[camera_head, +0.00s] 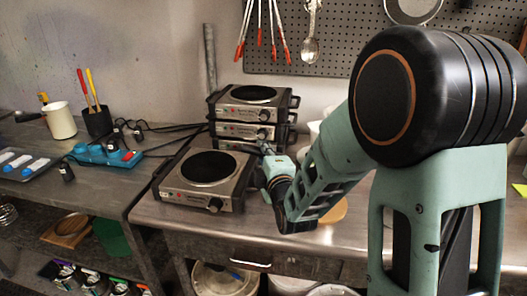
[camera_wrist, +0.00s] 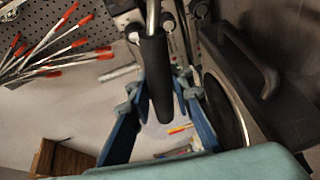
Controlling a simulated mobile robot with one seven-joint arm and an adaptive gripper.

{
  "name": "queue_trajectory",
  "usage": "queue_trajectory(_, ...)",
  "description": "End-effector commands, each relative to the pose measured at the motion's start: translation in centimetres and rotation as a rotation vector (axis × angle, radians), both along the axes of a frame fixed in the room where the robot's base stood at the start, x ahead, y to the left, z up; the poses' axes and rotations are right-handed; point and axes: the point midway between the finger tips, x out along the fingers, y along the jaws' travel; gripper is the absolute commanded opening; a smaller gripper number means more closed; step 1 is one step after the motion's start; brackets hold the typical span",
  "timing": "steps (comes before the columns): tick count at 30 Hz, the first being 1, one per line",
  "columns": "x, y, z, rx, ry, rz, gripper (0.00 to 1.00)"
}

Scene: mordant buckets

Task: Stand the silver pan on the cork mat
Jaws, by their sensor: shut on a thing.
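My gripper (camera_wrist: 158,88) is shut on a black handle with a bright metal shank, apparently that of the silver pan (camera_wrist: 154,58). The handle runs between the two blue-green fingers in the wrist view. The pan's bowl does not show clearly in either view. In the head view my gripper (camera_head: 266,152) is beside the front hot plate, near its right edge; the fingertips are small there. A round tan disc, likely the cork mat (camera_head: 334,212), lies on the metal counter to the right, partly covered by my arm.
A single hot plate (camera_head: 208,168) stands on the counter left of my gripper. Stacked hot plates (camera_head: 254,106) stand behind it. Utensils (camera_head: 312,45) hang on the pegboard above. A blue power strip (camera_head: 103,155) with cables lies on the left bench. Counter space in front is narrow.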

Motion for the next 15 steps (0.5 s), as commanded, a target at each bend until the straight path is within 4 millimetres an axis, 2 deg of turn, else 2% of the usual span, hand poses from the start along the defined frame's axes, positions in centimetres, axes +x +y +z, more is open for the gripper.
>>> queue_trajectory(15, 0.1, 0.0, -4.0, -0.002, -0.007, 0.000, 0.00)
